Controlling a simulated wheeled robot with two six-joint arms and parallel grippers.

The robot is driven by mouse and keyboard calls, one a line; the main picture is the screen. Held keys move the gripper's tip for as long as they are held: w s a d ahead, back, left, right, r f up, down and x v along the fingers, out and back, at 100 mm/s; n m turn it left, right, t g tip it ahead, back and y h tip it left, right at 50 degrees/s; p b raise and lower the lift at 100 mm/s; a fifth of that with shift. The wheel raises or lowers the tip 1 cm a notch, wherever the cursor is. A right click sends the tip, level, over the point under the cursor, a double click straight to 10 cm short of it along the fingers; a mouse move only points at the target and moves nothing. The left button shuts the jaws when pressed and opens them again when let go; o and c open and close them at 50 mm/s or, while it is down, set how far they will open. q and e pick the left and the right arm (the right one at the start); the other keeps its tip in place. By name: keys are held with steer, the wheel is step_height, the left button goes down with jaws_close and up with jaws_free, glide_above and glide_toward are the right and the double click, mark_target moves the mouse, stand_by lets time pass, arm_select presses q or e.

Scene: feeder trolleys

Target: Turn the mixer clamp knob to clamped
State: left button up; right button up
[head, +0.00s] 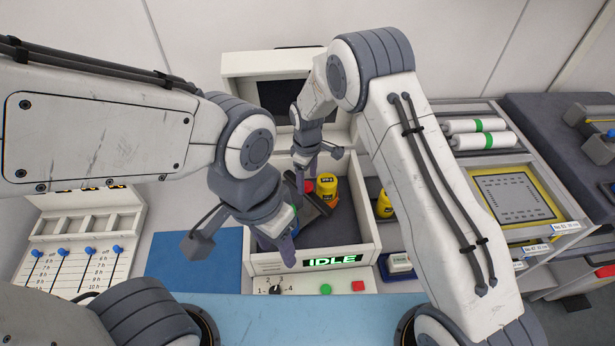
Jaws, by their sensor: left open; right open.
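The mixer (372,225) is an open white box with a green display reading IDLE. Inside, a small red part (309,186), perhaps the clamp knob, shows beside a dark bar (318,205); its setting cannot be told. A yellow jar (328,186) stands just right of the red part. My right gripper (306,174) is open, pointing down above the red part; whether it touches cannot be told. My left gripper (287,238) is open over the mixer's front left, hiding part of the inside. A blue-green thing behind it is mostly hidden.
A black dial (275,290), a green button (326,288) and a red button (358,286) are on the mixer's front panel. Another yellow jar (384,204) stands right of the mixer. Shelves (570,205) are at right.

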steer(key=shift+f, duration=0.85)
jaws_close()
stand_by(0.8)
